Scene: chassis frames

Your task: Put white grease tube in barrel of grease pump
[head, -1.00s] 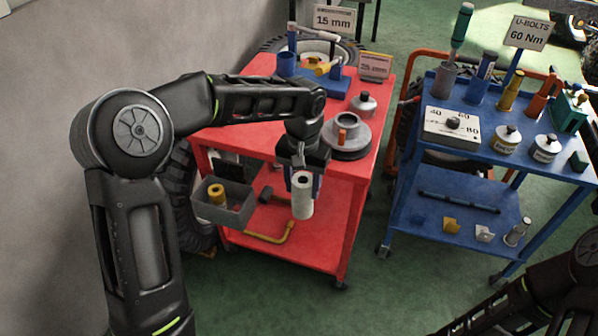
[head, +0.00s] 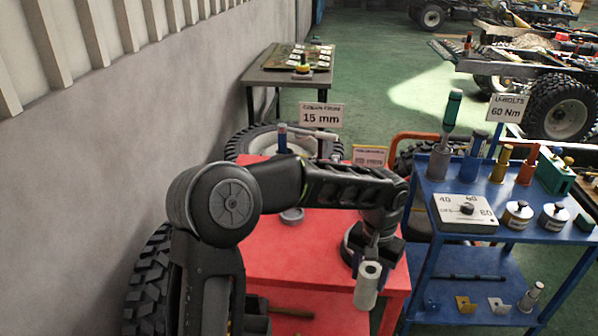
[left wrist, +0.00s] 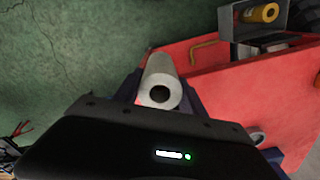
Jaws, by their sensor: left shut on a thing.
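The white grease tube (head: 366,291) is a white cylinder with a dark hole in its end. My left gripper (head: 370,262) is shut on it and holds it near the front right part of the red cart. In the left wrist view the tube (left wrist: 161,70) sits between the blue fingers, its open end toward the camera. I cannot make out the grease pump's barrel; my left arm covers much of the cart top. A blue upright piece (head: 282,139) shows behind the arm. My right gripper is not in view.
The red cart top (head: 285,258) is partly bare. A blue cart (head: 444,209) with tools and tins stands to the right. A "15 mm" sign (head: 321,115) stands behind. The left wrist view shows a grey bin (left wrist: 232,24) with a yellow cylinder (left wrist: 262,13).

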